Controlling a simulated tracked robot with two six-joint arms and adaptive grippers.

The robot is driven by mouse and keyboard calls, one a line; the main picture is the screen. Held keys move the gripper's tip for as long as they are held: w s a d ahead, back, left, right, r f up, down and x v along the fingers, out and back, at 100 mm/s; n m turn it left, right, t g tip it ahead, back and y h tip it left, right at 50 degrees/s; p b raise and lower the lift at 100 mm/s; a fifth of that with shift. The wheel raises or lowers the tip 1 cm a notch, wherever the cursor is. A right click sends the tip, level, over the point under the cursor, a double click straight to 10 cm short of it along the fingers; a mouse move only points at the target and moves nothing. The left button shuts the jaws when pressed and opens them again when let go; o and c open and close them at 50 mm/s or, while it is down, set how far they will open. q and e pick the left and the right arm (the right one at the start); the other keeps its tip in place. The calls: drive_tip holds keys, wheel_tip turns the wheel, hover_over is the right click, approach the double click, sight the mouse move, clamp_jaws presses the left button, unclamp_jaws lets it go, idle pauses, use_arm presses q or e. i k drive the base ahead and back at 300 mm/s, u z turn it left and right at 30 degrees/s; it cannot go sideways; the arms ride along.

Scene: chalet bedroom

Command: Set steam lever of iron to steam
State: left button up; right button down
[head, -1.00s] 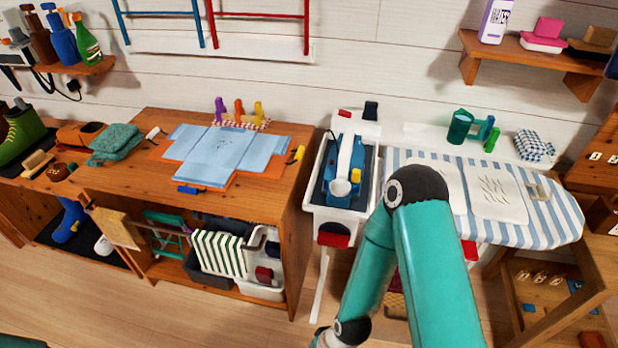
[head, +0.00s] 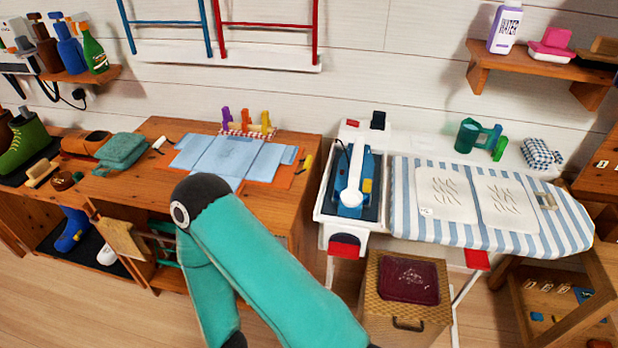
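The iron (head: 351,206), blue with a white handle, rests in a dark-lined white tray (head: 319,213) at the left end of the ironing board (head: 408,226). A small yellow part (head: 367,186) shows on the iron's right side; it may be the steam lever, but its setting is too small to tell. One teal arm of mine bends across the lower middle, left of the iron and apart from it. Its gripper is out of the picture, and so is my other gripper.
A wooden bench (head: 312,150) with blue cloth (head: 228,157) stands left of the iron. A wicker box (head: 385,325) with a dark red top is below the board. A green cup-like item (head: 467,136) stands behind the board. The space directly above the iron is clear.

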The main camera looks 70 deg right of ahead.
sight(367, 183)
drive_tip(key=u, duration=0.65)
drive_tip(key=i, duration=0.95)
drive_tip(key=z, duration=0.9)
drive_tip(key=i, duration=0.15)
drive_tip(key=z, duration=2.05)
drive_tip(key=i, duration=0.6)
